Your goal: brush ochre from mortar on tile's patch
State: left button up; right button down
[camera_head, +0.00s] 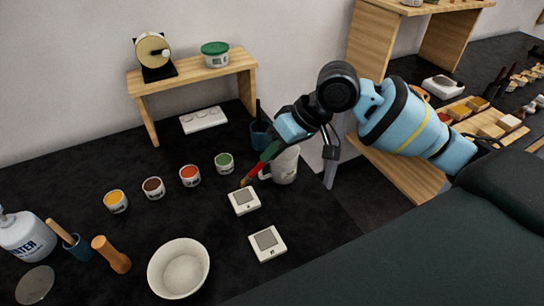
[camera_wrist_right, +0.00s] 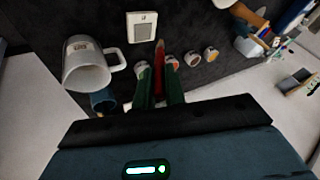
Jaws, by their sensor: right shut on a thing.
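My right gripper (camera_head: 268,153) has green fingers and is shut on a red-handled brush (camera_head: 254,173). The brush points down, its brown tip near the far edge of a white tile (camera_head: 235,208) with a grey patch; I cannot tell if it touches. In the right wrist view, the brush (camera_wrist_right: 160,54) lies between the fingers (camera_wrist_right: 160,75), with its tip beside a tile (camera_wrist_right: 130,35). A second white tile (camera_head: 280,253) with a grey patch lies nearer. A white bowl (camera_head: 156,275), possibly the mortar, stands at the front. My left gripper is not in view.
A white mug (camera_head: 287,168) stands close beside the right gripper, with a blue cup (camera_head: 258,137) behind. Paint pots in yellow (camera_head: 116,201), brown (camera_head: 154,188), orange (camera_head: 190,176) and green (camera_head: 224,163) form a row. A wooden pestle-like piece (camera_head: 112,255) stands front left.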

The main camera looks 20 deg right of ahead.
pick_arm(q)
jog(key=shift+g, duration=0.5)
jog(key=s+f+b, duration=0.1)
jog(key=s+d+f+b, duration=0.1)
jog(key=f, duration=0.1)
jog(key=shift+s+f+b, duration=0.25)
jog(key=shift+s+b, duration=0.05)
pick_arm(e)
jog(key=f, duration=0.5)
jog(key=shift+w+d+f, duration=0.25)
jog(key=shift+d+f, duration=0.05)
jog(key=shift+f, duration=0.1)
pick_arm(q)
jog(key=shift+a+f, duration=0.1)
pick_arm(e)
jog(key=shift+f, duration=0.15)
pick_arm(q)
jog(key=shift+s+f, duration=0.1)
pick_arm(e)
jog(key=shift+f, duration=0.7)
